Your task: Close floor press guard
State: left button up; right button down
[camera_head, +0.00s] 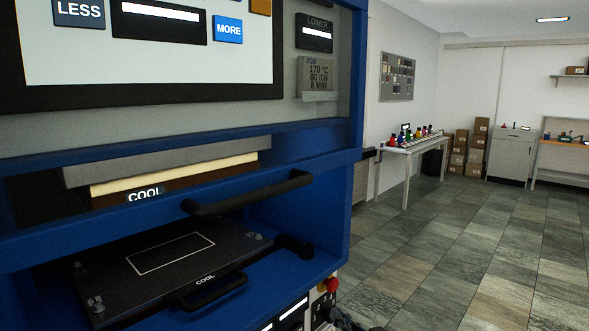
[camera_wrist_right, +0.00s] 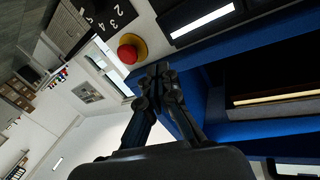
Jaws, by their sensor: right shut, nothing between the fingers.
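The floor press (camera_head: 357,110) has a blue frame and fills the left of the head view. The guard's blue lower rail (camera_head: 130,232) carries a black bar handle (camera_head: 247,193). The guard stands raised, with the press opening showing below the rail. My right gripper (camera_head: 343,318) is only partly visible at the bottom of the head view, low beside the press's right corner. In the right wrist view it (camera_wrist_right: 158,70) is shut and empty, close to the press front and apart from the handle. My left gripper is not in view.
Inside the press lies a black lower platen (camera_head: 170,258) marked COOL. A red stop button (camera_head: 331,285) sits at the lower right corner, also near my fingertips in the wrist view (camera_wrist_right: 127,53). A white table (camera_head: 407,150) stands behind. The tiled floor (camera_head: 470,240) at right is clear.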

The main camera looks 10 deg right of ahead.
jog(key=s+a+r+n+t+y+p, duration=0.1)
jog(key=s+a+r+n+y, duration=0.15)
jog(key=s+r, duration=0.6)
jog(key=s+a+r+n+y, duration=0.1)
jog(key=s+r+n+y, duration=0.2)
jog(key=r, duration=1.1)
jog(key=s+a+r+n+t+y+p, duration=0.15)
jog(key=s+r+y, duration=0.3)
jog(key=r, duration=0.65)
notch_tip(320, 180, up, 5)
jog(key=p, duration=0.5)
send_over(294, 185)
jog(key=s, duration=0.3)
jog(key=shift+g, duration=0.25)
jog(key=shift+w+a+f, duration=0.1)
jog(key=shift+w+f, duration=0.05)
jog(key=shift+f, duration=0.9)
jog(key=shift+w+f, duration=0.1)
jog(key=shift+f, duration=0.9)
